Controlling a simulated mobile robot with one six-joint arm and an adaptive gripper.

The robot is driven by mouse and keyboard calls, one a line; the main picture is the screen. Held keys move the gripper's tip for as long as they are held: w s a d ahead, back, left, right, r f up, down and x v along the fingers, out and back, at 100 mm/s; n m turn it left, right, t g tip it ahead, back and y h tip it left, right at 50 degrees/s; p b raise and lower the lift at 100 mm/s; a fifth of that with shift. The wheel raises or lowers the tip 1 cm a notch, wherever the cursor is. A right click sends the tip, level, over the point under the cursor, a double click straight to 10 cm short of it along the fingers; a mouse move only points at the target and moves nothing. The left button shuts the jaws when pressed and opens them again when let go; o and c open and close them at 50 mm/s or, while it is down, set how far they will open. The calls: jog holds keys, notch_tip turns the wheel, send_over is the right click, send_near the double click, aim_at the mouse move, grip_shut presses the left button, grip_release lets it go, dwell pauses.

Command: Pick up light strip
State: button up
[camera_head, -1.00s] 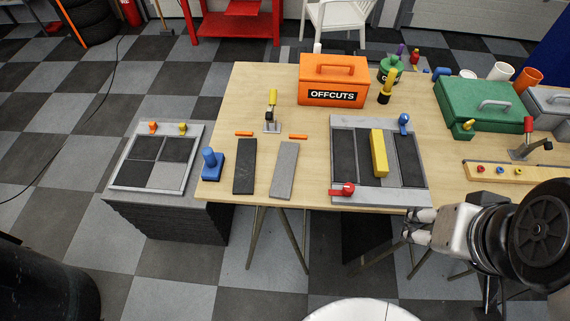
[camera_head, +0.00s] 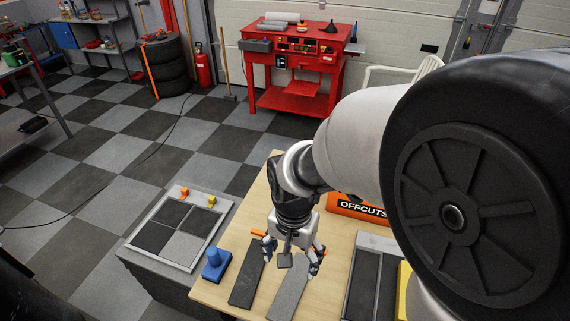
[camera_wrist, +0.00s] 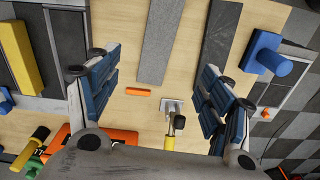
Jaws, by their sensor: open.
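The light strip (camera_head: 288,284) is a long flat grey piece lying on the wooden table, and it also shows in the wrist view (camera_wrist: 160,42). The dark strip (camera_head: 247,285) lies beside it, apart, on the left in the head view and on the right in the wrist view (camera_wrist: 221,30). My gripper (camera_head: 292,262) is open, with nothing between its fingers. It is above the table near the far end of the light strip, and the strip runs between its fingers in the wrist view (camera_wrist: 158,88). My arm hides part of the table in the head view.
A toggle clamp (camera_wrist: 172,106) stands beyond the strip's end, near an orange piece (camera_wrist: 138,91). A blue knobbed block (camera_head: 215,266) stands left of the dark strip. The orange OFFCUTS box (camera_head: 362,208) and a framed tray with a yellow bar (camera_head: 403,290) are to the right.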

jog(key=b, duration=0.3)
send_over(290, 290)
notch_tip(290, 290, down, 10)
jog(key=shift+w+d+f, duration=0.15)
jog(key=f+b, duration=0.2)
jog(key=f, duration=0.3)
jog(key=shift+s+f+b, duration=0.15)
jog(key=shift+s+b, duration=0.05)
jog(key=shift+b, duration=0.1)
jog(key=shift+c, duration=0.4)
jog(key=c, duration=1.2)
jog(key=shift+o, duration=0.2)
jog(key=shift+r, duration=0.2)
